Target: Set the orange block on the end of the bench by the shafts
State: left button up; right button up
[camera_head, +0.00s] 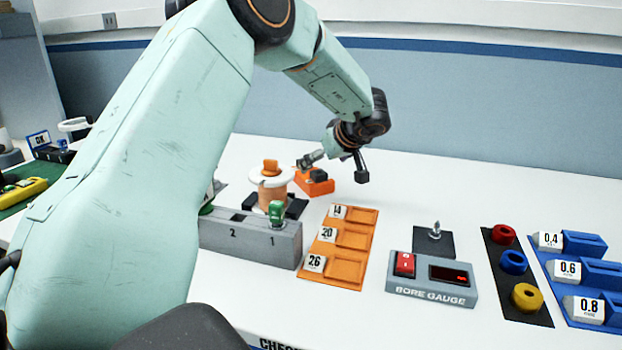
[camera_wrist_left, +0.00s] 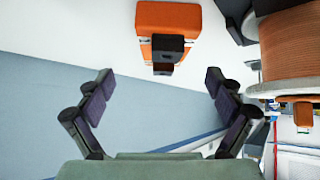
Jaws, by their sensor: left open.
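An orange block (camera_head: 318,188) with a dark part on top sits on the white bench (camera_head: 420,205), just right of the copper-coloured spool (camera_head: 271,194). My left gripper (camera_head: 336,167) is open above and behind this block, with nothing held. In the left wrist view the block (camera_wrist_left: 168,18) lies beyond the open fingertips (camera_wrist_left: 160,85), with its dark part towards the gripper. It appears apart from both fingers. Small orange pieces also show on the spool. I cannot pick out the shafts clearly; my left arm hides much of the left side. My right gripper is not in view.
The spool stands close beside the block. A grey stand marked 2 and 1 (camera_head: 250,238) and an orange tray (camera_head: 338,262) lie in front. A bore gauge (camera_head: 430,282), coloured rings and blue holders (camera_head: 585,274) are to the right. The bench behind these is clear.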

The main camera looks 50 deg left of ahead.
aim_at(319, 171)
pick_arm(q)
jog(key=shift+f+m, duration=0.1)
jog(key=shift+m, duration=0.3)
jog(key=shift+b+x, duration=0.5)
jog(key=shift+x, duration=1.05)
jog(key=x, duration=0.1)
jog(key=b+x, duration=0.1)
jog(key=x, duration=0.2)
jog(key=shift+s+a+b, duration=0.2)
jog(key=shift+s+b, duration=0.1)
jog(key=shift+b, duration=0.05)
jog(key=shift+w+a+f, duration=0.15)
jog(key=shift+a+f, duration=0.05)
jog(key=shift+a, duration=0.05)
jog(key=shift+d+r, duration=0.15)
jog(key=shift+r, duration=0.05)
jog(key=shift+c, duration=1.4)
jog(key=shift+f, duration=0.1)
jog(key=c, duration=1.5)
notch_tip(319, 171, up, 9)
jog(key=p, duration=0.3)
jog(key=shift+r+p, duration=0.35)
jog(key=shift+r, duration=0.25)
